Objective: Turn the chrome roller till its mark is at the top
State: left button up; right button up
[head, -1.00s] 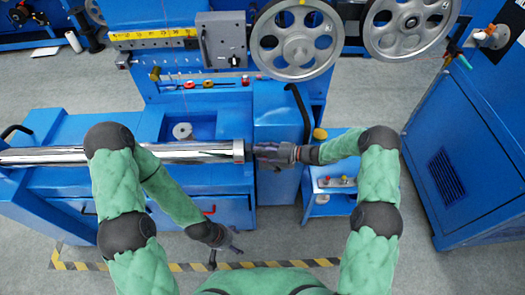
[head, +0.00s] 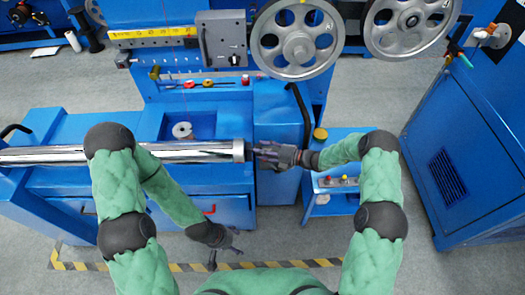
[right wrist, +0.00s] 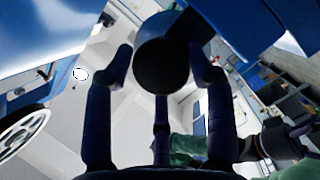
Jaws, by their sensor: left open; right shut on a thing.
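The chrome roller (head: 195,152) lies level across the blue machine at the left of the head view, with a grey collar at its right end. My right gripper (head: 262,155) is at that right end. In the right wrist view, its fingers (right wrist: 160,70) are around a dark round end piece (right wrist: 168,62) of the roller. I cannot make out a mark on the roller in either view. My left gripper (head: 224,254) is open and empty, low in front of the machine and apart from the roller.
Two grey spoked pulleys (head: 297,75) stand behind at the top. A small blue cart (head: 335,200) stands right of the roller's end. A blue cabinet (head: 470,160) is at the far right. Yellow-black tape (head: 270,264) marks the floor.

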jog(key=shift+s+f+n+t+y+b, duration=0.15)
jog(key=shift+f+n+y+b, duration=0.15)
jog(key=shift+n, duration=0.4)
jog(key=shift+s+f+n+t+y+b, duration=0.1)
jog(key=shift+f+n+t+y+b, duration=0.2)
jog(key=shift+n, duration=0.4)
jog(key=o, duration=1.1)
jog(key=shift+c, duration=0.2)
jog(key=shift+w+r, duration=0.15)
jog(key=shift+r, duration=0.1)
jog(key=shift+d, duration=0.1)
jog(key=v, duration=1.2)
